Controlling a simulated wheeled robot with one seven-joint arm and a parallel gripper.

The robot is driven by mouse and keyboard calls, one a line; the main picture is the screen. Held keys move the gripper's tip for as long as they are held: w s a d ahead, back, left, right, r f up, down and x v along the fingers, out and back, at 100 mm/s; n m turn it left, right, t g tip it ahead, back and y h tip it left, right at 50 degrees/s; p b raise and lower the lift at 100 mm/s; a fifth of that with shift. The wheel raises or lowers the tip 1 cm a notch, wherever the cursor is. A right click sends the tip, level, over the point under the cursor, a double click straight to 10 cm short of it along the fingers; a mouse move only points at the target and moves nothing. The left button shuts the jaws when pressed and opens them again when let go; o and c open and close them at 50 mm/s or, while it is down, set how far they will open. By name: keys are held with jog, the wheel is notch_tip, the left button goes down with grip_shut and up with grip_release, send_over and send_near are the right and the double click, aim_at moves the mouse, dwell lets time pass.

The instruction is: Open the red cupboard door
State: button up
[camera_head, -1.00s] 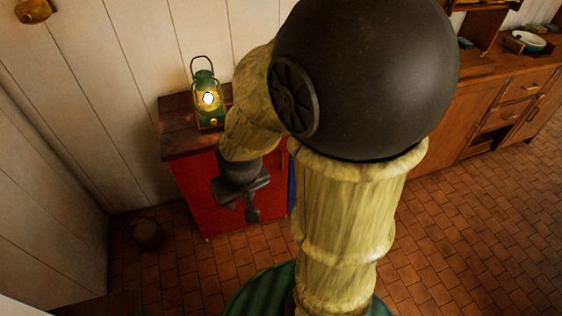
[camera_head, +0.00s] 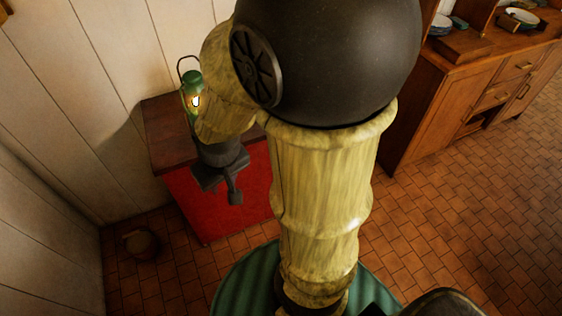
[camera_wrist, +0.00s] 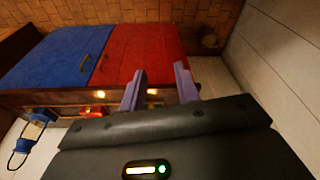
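The small cupboard has a dark wooden top (camera_head: 165,135) and a red door (camera_head: 185,200) on its front, partly hidden behind my arm. In the wrist view the red door (camera_wrist: 140,50) looks shut beside a blue door (camera_wrist: 60,55). A small handle (camera_wrist: 103,63) shows near the line between the doors. My gripper (camera_wrist: 160,69) is open, its two purple fingers apart with nothing seen between them. The fingers overlap the red door's edge in that view; I cannot tell whether they touch it. In the head view my gripper (camera_head: 234,196) is in front of the red door.
A round brown pot (camera_head: 140,244) sits on the floor at left. A wooden sideboard (camera_head: 425,110) stands at right. The tiled floor (camera_head: 465,220) there is clear.

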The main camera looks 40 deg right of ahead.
jog(key=w+d+f+t+b, duration=0.2)
jog(key=w+d+f+b, duration=0.25)
jog(key=f, duration=0.45)
jog(key=w+d+f+n+t+b, duration=0.1)
jog(key=w+d+f+t+b, duration=0.15)
jog(key=d+f+b, duration=0.55)
jog(key=w+d+f+t+b, duration=0.2)
jog(key=w+f+b, duration=0.2)
jog(key=f, duration=0.7)
jog(key=s+d+f+m+t+h+b, duration=0.3)
jog(key=d+f+b, duration=0.2)
jog(key=f+b, duration=0.1)
jog(key=s+d+f+m+t+h+b, duration=0.3)
jog(key=d+f+t+h+b, duration=0.1)
jog(key=d+f+b, duration=0.2)
jog(key=shift+s+d+f+h, duration=0.3)
jog(key=shift+s+f, duration=0.05)
jog(key=shift+f, duration=0.3)
jog(key=shift+w+f+b, duration=0.15)
jog(key=shift+b, duration=0.3)
